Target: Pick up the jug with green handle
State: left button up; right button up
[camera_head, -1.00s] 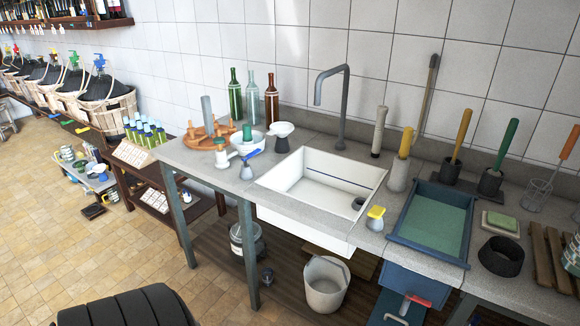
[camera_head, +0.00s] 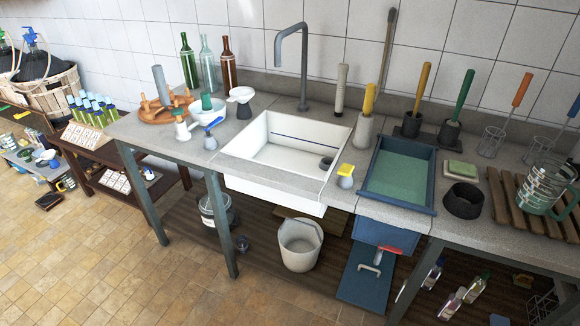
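A clear glass jug with pale bands and a greenish tint (camera_head: 541,188) stands on the wooden slatted rack (camera_head: 507,206) at the right end of the counter. Neither of my grippers is in view.
The grey counter (camera_head: 266,95) holds a white sink (camera_head: 270,180), a blue tray (camera_head: 369,183), a black round pot (camera_head: 463,201) and several bottles and brushes. A bucket (camera_head: 300,246) stands below. Tiled floor (camera_head: 110,265) is open at left.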

aim_at(549, 178)
jog(key=z, duration=1.55)
jog(key=i+j, duration=0.1)
jog(key=j, duration=0.2)
jog(key=i+j, duration=0.1)
jog(key=j, duration=0.55)
jog(key=i+z, duration=0.05)
jog(key=i, duration=0.05)
